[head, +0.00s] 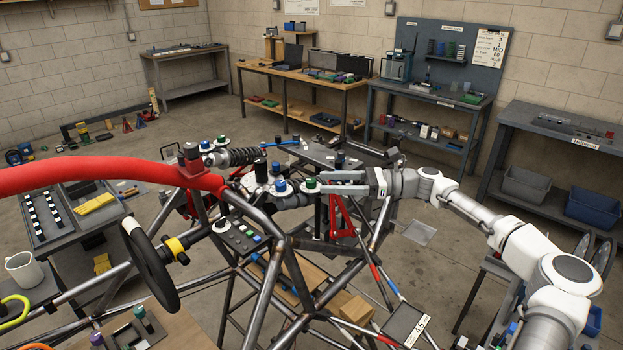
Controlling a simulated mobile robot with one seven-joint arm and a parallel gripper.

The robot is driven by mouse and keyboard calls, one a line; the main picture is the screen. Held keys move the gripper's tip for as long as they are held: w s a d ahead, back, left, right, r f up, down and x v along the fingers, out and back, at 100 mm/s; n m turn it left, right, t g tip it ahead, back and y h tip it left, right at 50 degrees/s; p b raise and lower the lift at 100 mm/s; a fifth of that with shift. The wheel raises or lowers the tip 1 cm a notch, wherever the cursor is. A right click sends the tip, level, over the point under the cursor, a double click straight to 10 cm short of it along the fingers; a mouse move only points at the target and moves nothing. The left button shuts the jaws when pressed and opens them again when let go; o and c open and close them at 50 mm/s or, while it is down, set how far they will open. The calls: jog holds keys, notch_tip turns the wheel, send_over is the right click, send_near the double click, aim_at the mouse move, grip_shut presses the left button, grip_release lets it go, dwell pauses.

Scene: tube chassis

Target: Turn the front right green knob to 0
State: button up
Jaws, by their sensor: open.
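A green knob (311,184) with a pale base sits at the right end of a dark mount on the tube chassis (262,285). I take it as the front right one. My gripper (322,182) reaches in from the right, its two grey fingers apart and pointing left at this knob. The fingertips are at or just beside its right side; I cannot tell whether they touch it. The knob's scale marks and setting are too small to read.
A blue knob (281,186) sits just left of the green one. Another green knob (222,140) is farther back left. A red tube (110,171) crosses the left side, above a steering wheel (150,263). Benches line the walls; open floor lies right of the chassis.

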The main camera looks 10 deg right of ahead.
aim_at(311, 180)
jog(key=x, duration=0.5)
jog(key=shift+p, duration=0.35)
grip_shut()
